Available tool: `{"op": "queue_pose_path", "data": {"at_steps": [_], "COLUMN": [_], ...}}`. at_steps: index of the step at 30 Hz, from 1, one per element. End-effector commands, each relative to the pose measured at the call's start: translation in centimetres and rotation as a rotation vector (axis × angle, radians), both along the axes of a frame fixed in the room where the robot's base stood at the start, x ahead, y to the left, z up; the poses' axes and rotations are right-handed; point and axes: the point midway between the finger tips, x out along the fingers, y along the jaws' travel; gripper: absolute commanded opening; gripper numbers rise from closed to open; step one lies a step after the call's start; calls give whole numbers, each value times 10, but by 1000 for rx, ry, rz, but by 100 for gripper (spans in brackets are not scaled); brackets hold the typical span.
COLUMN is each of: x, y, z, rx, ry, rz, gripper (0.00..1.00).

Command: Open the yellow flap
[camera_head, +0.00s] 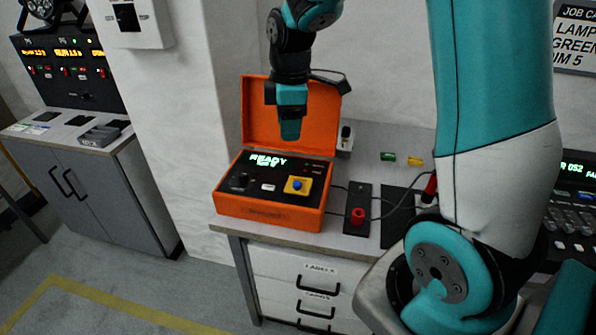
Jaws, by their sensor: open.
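An orange case (270,211) stands on the bench with its lid (262,112) raised at the back. Its dark panel (253,173) shows a lit green READY readout. A yellow square piece (304,180) with a blue round button (297,185) sits at the panel's front right; I cannot tell whether this yellow piece is the flap or whether it is hinged. My gripper (290,132) points down in front of the raised lid, above the panel and apart from the yellow piece. It is open, and I see nothing between its fingers.
Right of the case stand a red cylinder (357,214) on a dark plate and dark cables. Small green (388,157) and yellow (415,161) pieces lie farther back. My arm hides part of the bench's right side. A control console (572,215) is at the right edge.

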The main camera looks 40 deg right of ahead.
Motion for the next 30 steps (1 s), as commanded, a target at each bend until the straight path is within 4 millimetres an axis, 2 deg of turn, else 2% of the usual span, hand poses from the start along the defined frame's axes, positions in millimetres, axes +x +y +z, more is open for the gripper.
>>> {"op": "queue_pose_path", "data": {"at_steps": [1, 3, 6, 11, 24, 30], "x": [7, 11, 14, 13, 13, 13], "y": [-16, -29, -35, -33, -33, -33], "z": [-1, -6, -14, -40, -138, -169], "rx": [-15, -30, -37, -36, -35, -36], "ry": [11, 20, 25, 29, 29, 26], "rz": [20, 48, 68, 73, 72, 72], "gripper": [50, 50, 50, 50, 50, 50]}}
